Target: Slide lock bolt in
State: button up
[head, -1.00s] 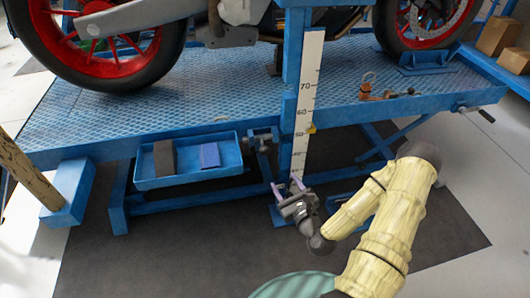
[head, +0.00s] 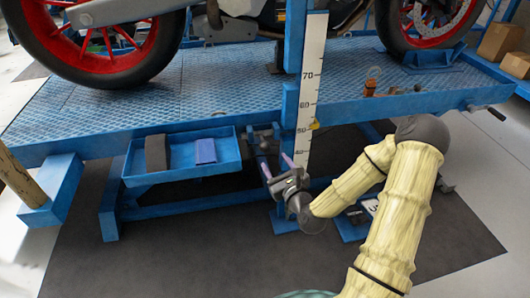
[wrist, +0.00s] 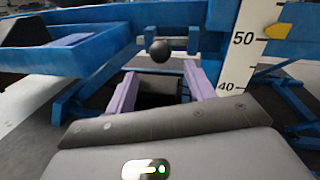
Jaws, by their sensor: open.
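The lock bolt shows as a dark round knob (wrist: 160,50) on a blue bracket (wrist: 193,41) under the lift platform, near the middle of the wrist view. In the head view the knob (head: 265,147) sits just left of the blue post with the height scale. My gripper (head: 276,164) is open and empty, just below the knob and slightly to its right. In the wrist view its two purple fingers (wrist: 158,82) stand wide apart, with the knob beyond and above the gap, apart from both. The bolt's shaft is mostly hidden behind the knob.
A blue tray (head: 180,181) with a dark block and a purple-blue block hangs left of the bolt. The height scale (head: 309,100) with a yellow pointer (wrist: 278,30) stands right. The blue platform (head: 220,105) carries a motorcycle above. Dark mat (head: 200,260) lies below.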

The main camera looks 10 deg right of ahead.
aim_at(267, 150)
jog(key=w+b, duration=0.1)
jog(key=w, duration=0.2)
jog(key=w+a+b, duration=0.1)
jog(key=w, duration=0.2)
jog(key=w+b, duration=0.1)
jog(key=w, duration=0.2)
jog(key=shift+a, duration=0.35)
jog(key=shift+s, duration=0.1)
grip_shut()
